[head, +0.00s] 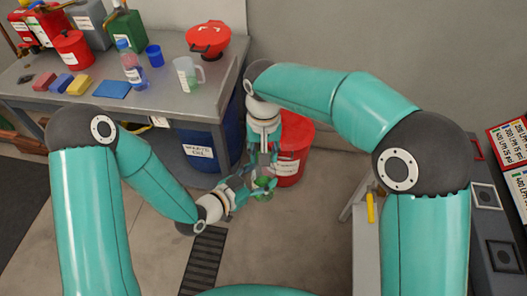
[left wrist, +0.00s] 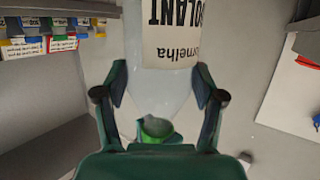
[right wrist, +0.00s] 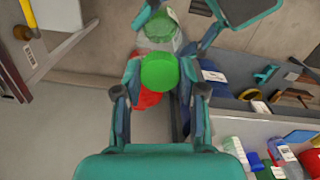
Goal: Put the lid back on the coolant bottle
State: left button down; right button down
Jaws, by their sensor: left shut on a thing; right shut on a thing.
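The coolant bottle, pale with a white label (left wrist: 180,35), is between the fingers of my left gripper (left wrist: 162,88), which is shut on it. The label is upside down in that view. A green part (left wrist: 155,128) shows below it; I cannot tell exactly what it is. My right gripper (right wrist: 160,82) is shut on the round green lid (right wrist: 159,72). Beyond the lid in that view is a translucent body with green in it (right wrist: 160,26), which looks like the bottle. Whether lid and bottle touch is hidden. In the head view both grippers meet near mid-picture.
A red bucket (head: 291,160) stands on the floor behind the grippers. A blue waste oil drum (head: 205,151) is under the grey workbench (head: 60,97), which holds cans, sponges, a spray bottle and a jug (head: 187,75). A floor grate (head: 203,260) lies in front.

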jog(key=shift+m, duration=0.5)
jog(key=c, duration=0.7)
grip_release()
jog(key=shift+r, duration=2.3)
